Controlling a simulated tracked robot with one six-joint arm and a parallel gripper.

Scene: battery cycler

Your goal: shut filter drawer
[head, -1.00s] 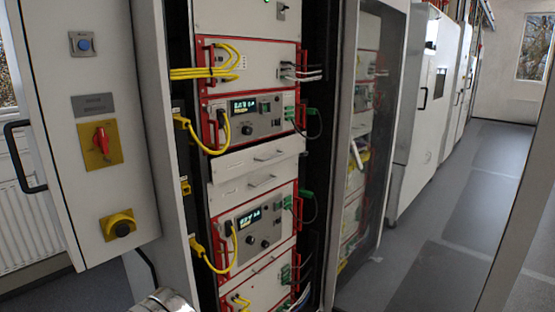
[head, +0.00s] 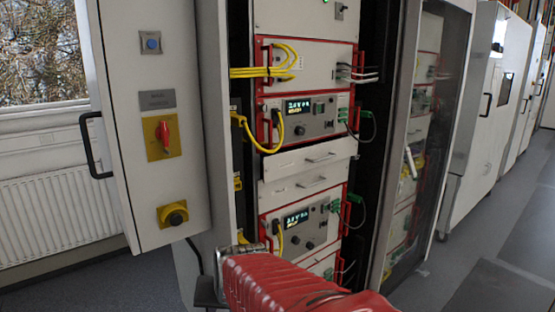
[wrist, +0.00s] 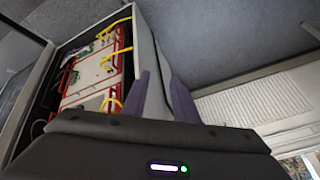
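Two white drawer fronts with slim handles sit mid-rack in the head view, between two red-framed units. The upper drawer (head: 309,159) seems to stand out a little from the rack; the lower one (head: 304,184) looks closer to flush. Neither is labelled legibly, so I cannot tell which is the filter drawer. In the wrist view, my gripper (wrist: 161,95) has two dark fingers apart with nothing between them. The rack shows tilted, to the left of the fingers. My red arm is low in the head view, in front of the rack's lower part; no contact with the drawers shows.
An open cabinet door (head: 155,110) with a red rotary switch (head: 163,135) stands left of the rack. A glazed door (head: 425,150) stands open on the right. Yellow cables (head: 265,72) loop out of the rack front. The floor (head: 490,240) is clear at right.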

